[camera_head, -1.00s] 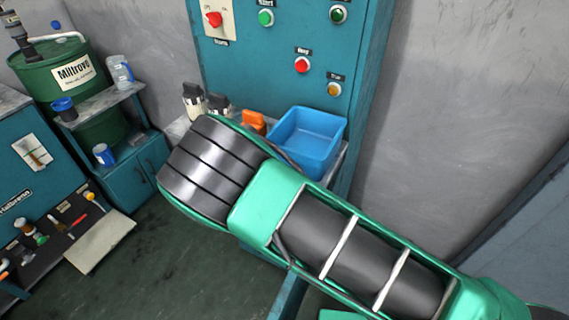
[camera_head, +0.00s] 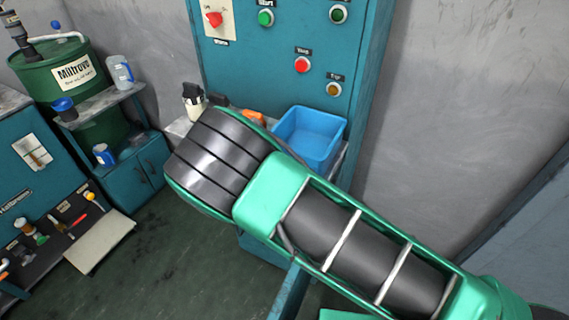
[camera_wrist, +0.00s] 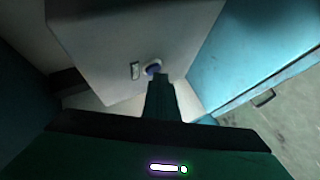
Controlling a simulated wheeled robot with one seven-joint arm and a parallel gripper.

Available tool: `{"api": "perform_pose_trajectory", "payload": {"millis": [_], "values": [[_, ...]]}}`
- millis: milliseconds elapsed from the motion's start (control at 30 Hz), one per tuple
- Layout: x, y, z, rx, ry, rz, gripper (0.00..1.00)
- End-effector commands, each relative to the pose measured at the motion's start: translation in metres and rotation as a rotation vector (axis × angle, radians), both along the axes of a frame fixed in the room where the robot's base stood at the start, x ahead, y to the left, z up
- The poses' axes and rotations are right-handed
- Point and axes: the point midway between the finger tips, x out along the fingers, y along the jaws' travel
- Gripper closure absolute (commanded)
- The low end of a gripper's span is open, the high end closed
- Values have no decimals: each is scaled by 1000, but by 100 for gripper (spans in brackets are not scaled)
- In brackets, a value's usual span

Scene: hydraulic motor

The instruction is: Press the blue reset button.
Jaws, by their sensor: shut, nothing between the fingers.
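The blue reset button (camera_wrist: 153,68) shows in the wrist view, in a pale round collar on a light grey box face, beside a small label plate (camera_wrist: 135,70). My gripper (camera_wrist: 158,80) is shut, its dark fingers pointing at the button. The tips overlap the button's lower edge in the picture; I cannot tell whether they touch it. In the head view, my arm hides the gripper, and the reset button does not show.
A teal control panel (camera_head: 270,80) carries a red selector (camera_head: 213,19), green button (camera_head: 265,18), red button (camera_head: 302,65) and dark amber lamp (camera_head: 334,89). A blue bin (camera_head: 310,135) and a white bottle (camera_head: 194,100) stand below it, close to my arm.

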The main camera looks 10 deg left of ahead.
Motion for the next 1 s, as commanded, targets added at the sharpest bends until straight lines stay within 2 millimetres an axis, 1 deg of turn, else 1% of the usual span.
{"api": "perform_pose_trajectory", "payload": {"millis": [300, 700, 1000], "values": [[0, 0, 0, 0, -1, -1, 100], [-14, 4, 0, 0, 0, -1, 100], [-15, 4, 0, 0, -1, -1, 100]]}}
